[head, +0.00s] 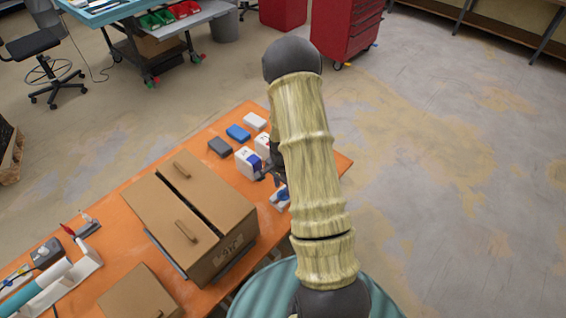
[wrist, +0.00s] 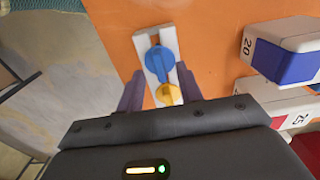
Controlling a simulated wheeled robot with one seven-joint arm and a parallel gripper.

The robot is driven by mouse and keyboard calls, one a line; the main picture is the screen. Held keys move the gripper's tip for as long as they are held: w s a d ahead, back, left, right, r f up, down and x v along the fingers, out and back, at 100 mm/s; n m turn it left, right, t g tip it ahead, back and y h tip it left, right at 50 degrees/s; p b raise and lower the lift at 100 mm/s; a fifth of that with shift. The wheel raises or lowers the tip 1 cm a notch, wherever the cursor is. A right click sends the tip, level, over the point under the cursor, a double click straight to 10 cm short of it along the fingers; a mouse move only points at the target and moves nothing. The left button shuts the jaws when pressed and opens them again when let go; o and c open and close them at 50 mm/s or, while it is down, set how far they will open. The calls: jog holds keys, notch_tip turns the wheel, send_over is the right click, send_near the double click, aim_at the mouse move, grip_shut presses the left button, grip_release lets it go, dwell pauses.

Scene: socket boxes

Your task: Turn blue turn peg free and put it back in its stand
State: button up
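In the wrist view a narrow white stand (wrist: 142,42) on the orange table carries a blue turn peg (wrist: 159,64) and, nearer me, a yellow peg (wrist: 169,95). My gripper (wrist: 160,90) is open, with its dark fingers apart on both sides of the stand. The yellow peg shows between the fingers and the blue one just beyond the tips. I cannot tell how far above them the fingers are. A white socket box with a blue front and "20" (wrist: 280,52) stands to the right. In the head view my arm partly hides the stand (head: 282,195).
Another white socket box marked "25" (wrist: 298,117) has a red part. A blue block (head: 238,132), a grey block (head: 219,147) and a white block (head: 255,121) lie behind the boxes. A large cardboard box (head: 215,230) stands to the left on the orange table (head: 130,265).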

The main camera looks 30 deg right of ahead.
notch_tip(320, 180, up, 16)
jog(key=b, duration=0.3)
jog(key=shift+f, duration=0.2)
jog(key=shift+a, duration=0.1)
dwell(0.6)
jog(key=s+a+r+n+t, duration=0.1)
jog(key=s+a+r+n, duration=0.1)
jog(key=s+a+n, duration=0.4)
jog(key=s+a+r+n+t, duration=0.1)
jog(key=s+a+r+n, duration=0.1)
jog(key=s+a+n, duration=0.4)
jog(key=shift+s+a+r+n+t, duration=0.3)
jog(key=shift+a+n, duration=0.35)
jog(key=shift+n, duration=0.35)
jog(key=shift+c, duration=0.2)
